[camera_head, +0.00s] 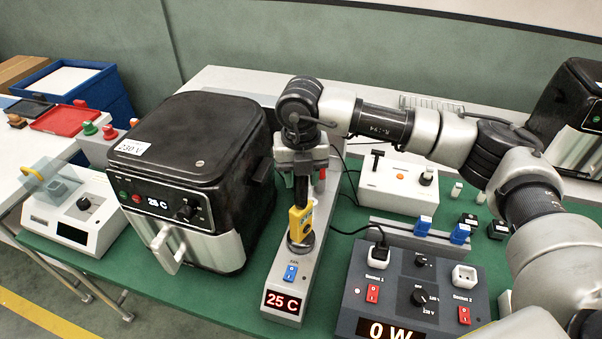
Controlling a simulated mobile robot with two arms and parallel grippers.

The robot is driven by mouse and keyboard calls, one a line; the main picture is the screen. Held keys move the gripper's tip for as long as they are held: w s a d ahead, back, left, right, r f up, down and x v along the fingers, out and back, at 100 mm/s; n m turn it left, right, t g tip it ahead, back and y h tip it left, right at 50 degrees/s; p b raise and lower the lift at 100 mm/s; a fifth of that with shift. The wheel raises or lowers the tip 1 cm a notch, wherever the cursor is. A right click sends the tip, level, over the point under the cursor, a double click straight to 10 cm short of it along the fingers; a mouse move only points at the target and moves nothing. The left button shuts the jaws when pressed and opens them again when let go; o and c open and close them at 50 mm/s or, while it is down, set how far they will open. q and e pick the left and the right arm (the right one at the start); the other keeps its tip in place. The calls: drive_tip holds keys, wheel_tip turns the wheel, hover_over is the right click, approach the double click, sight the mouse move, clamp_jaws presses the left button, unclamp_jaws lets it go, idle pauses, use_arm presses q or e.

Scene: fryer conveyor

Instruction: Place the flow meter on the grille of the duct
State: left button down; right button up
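The yellow flow meter (301,221) is upright over the dark round grille (302,243) on top of the long grey duct (288,277). Its lower end overlaps the grille in the view; I cannot tell whether it touches. My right gripper (300,196) points down from above, with its fingers at the top of the flow meter, and looks shut on it. The fingers hide part of the meter's upper end. My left gripper is not in view.
A black fryer (196,150) stands close on the left of the duct. A dark power panel (408,296) with sockets stands to the right, and a white control box (397,186) behind it. A cable runs between them. Green table (228,289) shows at the front left.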

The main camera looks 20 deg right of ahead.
drive_tip(key=shift+o, duration=1.3)
drive_tip(key=shift+r, duration=0.2)
wheel_tip(320, 180, up, 11)
drive_tip(key=b, duration=0.4)
drive_tip(key=shift+r, duration=0.5)
